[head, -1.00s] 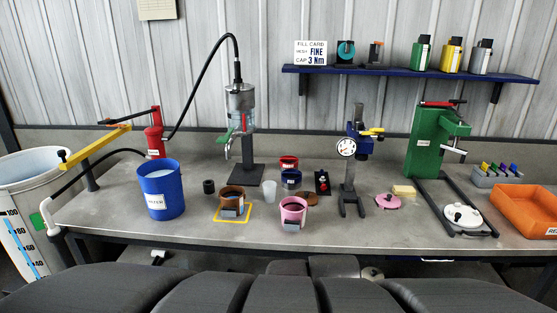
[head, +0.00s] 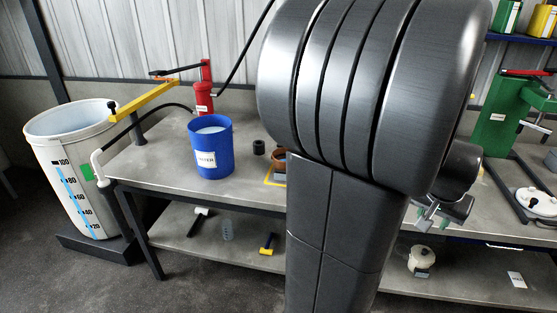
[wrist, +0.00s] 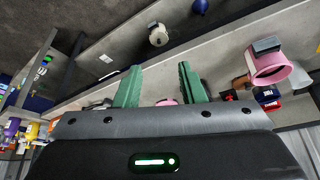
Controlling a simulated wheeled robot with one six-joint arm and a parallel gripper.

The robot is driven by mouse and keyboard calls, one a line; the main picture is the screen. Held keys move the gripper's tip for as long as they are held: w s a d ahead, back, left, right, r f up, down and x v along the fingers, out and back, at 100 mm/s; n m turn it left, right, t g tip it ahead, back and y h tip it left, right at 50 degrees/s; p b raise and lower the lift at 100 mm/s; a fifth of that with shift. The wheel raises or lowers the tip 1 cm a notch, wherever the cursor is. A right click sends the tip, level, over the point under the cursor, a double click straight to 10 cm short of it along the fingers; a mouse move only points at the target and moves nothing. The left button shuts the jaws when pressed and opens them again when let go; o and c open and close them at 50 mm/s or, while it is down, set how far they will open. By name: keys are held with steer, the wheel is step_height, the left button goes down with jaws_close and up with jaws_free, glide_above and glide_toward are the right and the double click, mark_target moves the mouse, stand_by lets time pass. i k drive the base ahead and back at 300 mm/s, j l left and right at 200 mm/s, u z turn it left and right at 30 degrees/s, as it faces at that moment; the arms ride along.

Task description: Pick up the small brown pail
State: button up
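The small brown pail (head: 279,156) shows only as a sliver in the head view, at the left edge of my arm. It stands at the yellow outline (head: 272,182) on the bench; my arm hides the rest.
A blue bucket (head: 210,148) of pale liquid stands left on the bench (head: 170,185). A green press (head: 503,115) is at right. The lower shelf (head: 215,235) holds a few tools.

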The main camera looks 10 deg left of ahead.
mark_target(278, 155)
steer(key=i+j, duration=0.15)
steer(key=j, duration=0.2)
steer(key=i+j, duration=0.2)
steer(key=j, duration=0.15)
steer(key=i+j+z, duration=0.1)
steer(key=j, duration=0.25)
steer(key=i+j, duration=0.2)
steer(key=j, duration=0.15)
steer(key=i+j, duration=0.15)
steer(key=j, duration=0.2)
steer(key=i+j+z, duration=0.1)
steer(key=j, duration=0.25)
steer(key=i+j, duration=0.2)
steer(key=j, duration=0.15)
